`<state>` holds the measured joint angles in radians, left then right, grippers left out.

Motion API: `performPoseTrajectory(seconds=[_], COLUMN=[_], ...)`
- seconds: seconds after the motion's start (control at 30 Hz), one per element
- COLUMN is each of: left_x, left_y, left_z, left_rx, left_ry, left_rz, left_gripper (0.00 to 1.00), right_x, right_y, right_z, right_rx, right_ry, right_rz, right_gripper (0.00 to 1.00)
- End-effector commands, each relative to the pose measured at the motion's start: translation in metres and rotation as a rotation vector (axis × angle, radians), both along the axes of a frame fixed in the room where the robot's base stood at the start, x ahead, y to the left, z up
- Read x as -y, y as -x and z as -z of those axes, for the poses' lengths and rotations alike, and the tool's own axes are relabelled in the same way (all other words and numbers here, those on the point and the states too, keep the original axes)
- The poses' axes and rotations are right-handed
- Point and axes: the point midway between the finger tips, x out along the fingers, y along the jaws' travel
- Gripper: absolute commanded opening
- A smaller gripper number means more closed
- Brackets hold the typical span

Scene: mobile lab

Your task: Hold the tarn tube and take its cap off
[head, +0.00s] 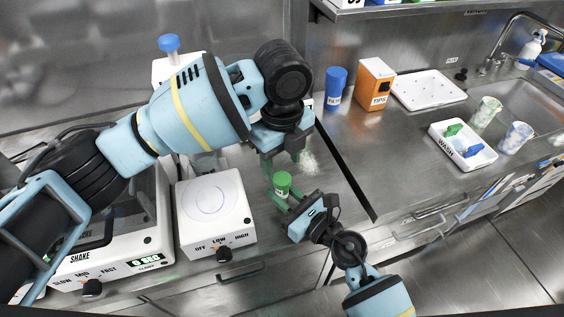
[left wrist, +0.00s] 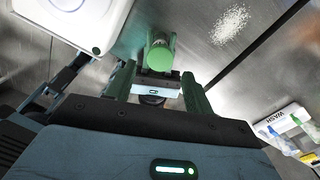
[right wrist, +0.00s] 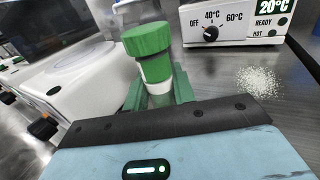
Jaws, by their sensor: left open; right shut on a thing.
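The tube with a ribbed green cap (head: 282,179) stands roughly upright in my right gripper (head: 282,196), whose green fingers are shut around its body. My left gripper (head: 284,163) points down above the tube and is open. In the left wrist view its fingers (left wrist: 159,85) are apart, with the cap (left wrist: 160,58) showing between and beyond them. The tube's lower part is hidden by the right gripper.
A white dial unit (head: 213,213) and a shaker (head: 119,252) stand left of the tube. White grains (head: 309,162) lie on the bench close right. A blue container (head: 336,88), an orange tips box (head: 376,85), a white tray (head: 428,91) and a wash tray (head: 462,146) are further right.

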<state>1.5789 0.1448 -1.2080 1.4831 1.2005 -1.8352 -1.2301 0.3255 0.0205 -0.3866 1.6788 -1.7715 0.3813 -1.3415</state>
Motion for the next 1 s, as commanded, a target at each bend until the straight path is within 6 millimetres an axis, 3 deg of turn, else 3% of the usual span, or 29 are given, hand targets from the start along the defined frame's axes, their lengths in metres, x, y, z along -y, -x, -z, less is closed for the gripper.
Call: performPoseTrajectory(seconds=[0.3,0.53,0.67,1.0], left_x=[0.0,0.0,0.0,0.0], left_y=[-0.001,0.0,0.0,0.001], left_z=[-0.03,-0.034,-0.026,0.021], left_rx=[0.004,-0.001,-0.002,-0.003], left_ry=[0.0,0.0,-0.001,-0.002], left_rz=[-0.019,-0.023,-0.024,-0.023], left_gripper=[0.52,0.52,0.52,0.52], right_x=[0.0,0.0,0.0,0.0], right_y=[0.0,0.0,0.0,0.0], right_z=[0.0,0.0,0.0,0.0], right_rx=[0.0,0.0,0.0,0.0], right_ry=[0.0,0.0,0.0,0.0], right_rz=[0.0,0.0,0.0,0.0], right_gripper=[0.0,0.0,0.0,0.0])
